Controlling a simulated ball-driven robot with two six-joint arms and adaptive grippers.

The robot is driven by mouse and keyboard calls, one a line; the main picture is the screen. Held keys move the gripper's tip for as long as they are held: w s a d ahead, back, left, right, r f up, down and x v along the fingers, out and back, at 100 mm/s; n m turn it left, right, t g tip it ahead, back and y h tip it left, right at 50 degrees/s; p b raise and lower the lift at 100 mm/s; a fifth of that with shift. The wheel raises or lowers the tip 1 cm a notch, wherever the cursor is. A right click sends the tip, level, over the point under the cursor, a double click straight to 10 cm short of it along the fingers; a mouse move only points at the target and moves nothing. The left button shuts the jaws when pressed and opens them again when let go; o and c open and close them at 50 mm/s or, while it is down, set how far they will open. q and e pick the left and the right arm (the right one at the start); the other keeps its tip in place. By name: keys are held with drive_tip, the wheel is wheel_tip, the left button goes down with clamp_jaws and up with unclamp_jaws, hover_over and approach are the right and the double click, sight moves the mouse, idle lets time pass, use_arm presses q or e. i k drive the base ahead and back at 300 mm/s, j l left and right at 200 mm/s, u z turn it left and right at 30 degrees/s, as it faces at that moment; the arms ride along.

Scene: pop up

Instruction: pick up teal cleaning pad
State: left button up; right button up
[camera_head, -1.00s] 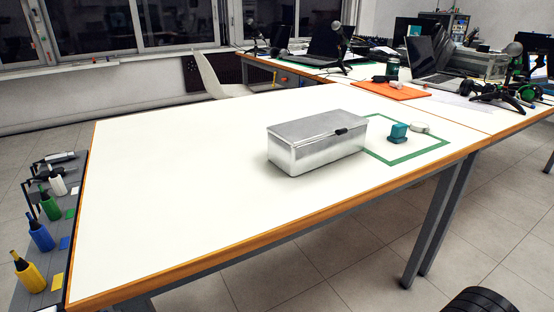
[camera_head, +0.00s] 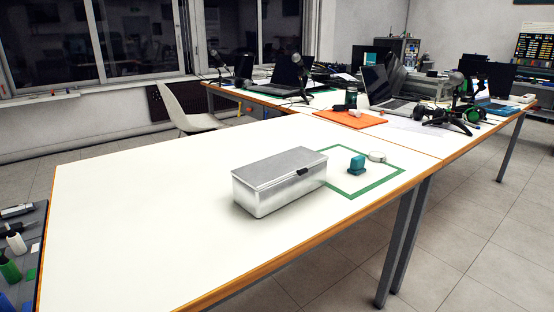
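The teal cleaning pad (camera_head: 356,164) is a small blocky teal object on the white table (camera_head: 150,200). It stands inside a green taped outline (camera_head: 378,186), right of a closed silver metal box (camera_head: 270,190). A small white round object (camera_head: 377,157) lies just behind and to the right of the pad, close to it. Neither of my grippers is in view.
A second table behind holds laptops (camera_head: 380,85), an orange board (camera_head: 347,118), microphones and headphones. A white chair (camera_head: 187,108) stands behind the table. A grey rack with bottles (camera_head: 15,255) is at the lower left. The table's left part is clear.

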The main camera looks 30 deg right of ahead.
sight(358, 163)
drive_tip(key=z, duration=1.45)
drive_tip(key=l, duration=0.1)
drive_tip(key=i+u, duration=0.05)
